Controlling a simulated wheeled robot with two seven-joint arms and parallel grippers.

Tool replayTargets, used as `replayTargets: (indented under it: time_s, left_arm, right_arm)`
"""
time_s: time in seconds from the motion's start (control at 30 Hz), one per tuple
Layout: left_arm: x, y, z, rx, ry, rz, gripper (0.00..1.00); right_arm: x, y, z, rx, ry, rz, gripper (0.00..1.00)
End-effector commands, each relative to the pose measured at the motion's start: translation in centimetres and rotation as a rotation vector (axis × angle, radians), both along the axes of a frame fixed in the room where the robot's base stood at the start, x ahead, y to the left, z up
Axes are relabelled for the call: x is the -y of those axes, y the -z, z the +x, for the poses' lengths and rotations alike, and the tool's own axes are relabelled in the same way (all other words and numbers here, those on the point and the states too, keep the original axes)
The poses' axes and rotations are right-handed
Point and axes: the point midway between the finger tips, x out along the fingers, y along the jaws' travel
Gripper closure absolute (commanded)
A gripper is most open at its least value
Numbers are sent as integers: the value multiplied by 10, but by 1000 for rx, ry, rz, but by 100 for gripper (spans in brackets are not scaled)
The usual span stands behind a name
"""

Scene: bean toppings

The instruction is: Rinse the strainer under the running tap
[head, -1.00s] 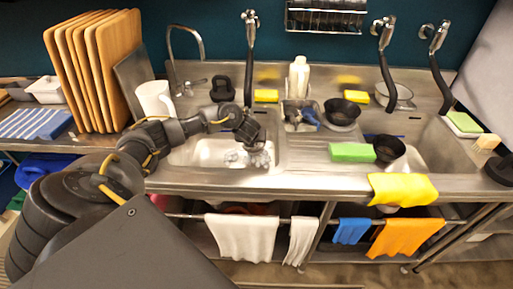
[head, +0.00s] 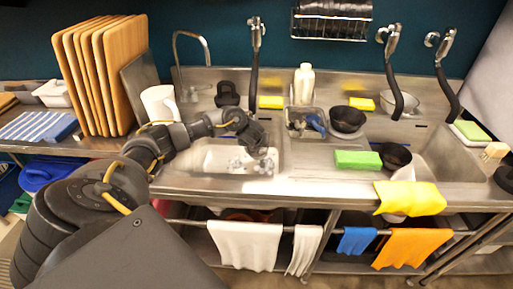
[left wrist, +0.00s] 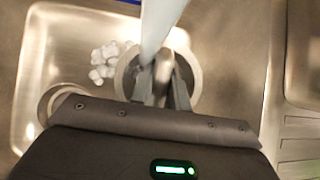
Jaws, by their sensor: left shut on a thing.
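My left gripper (head: 262,150) is over the left sink basin (head: 212,158), pointing down. In the left wrist view the left gripper (left wrist: 160,85) is shut on a thin part of what looks like the strainer (left wrist: 191,66), a round rim below the fingers; its bowl is mostly hidden. A pale band (left wrist: 158,22) runs down to the fingers; I cannot tell whether it is water or a spout. Whitish lumps (left wrist: 103,62) lie in the basin and also show in the head view (head: 243,166). A curved tap (head: 192,36) stands behind the basin. My right gripper is out of view.
A white mug (head: 158,103) and upright boards (head: 95,75) stand left of the basin. A sprayer (head: 256,40) hangs behind it. To the right are a tub (head: 292,124), black bowls (head: 347,120), a green sponge (head: 357,160) and a yellow cloth (head: 412,198).

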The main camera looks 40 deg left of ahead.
Motion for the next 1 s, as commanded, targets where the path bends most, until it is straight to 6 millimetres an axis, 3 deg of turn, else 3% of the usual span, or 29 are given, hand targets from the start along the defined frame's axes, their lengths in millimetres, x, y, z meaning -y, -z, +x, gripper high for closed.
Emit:
replayTargets:
  time_s: [0.47, 1.0]
  left_arm:
    - [3, 0, 6, 1, 0, 1, 100]
    - [-1, 0, -3, 0, 0, 0, 100]
  right_arm:
    - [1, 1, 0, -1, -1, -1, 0]
    - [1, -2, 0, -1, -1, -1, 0]
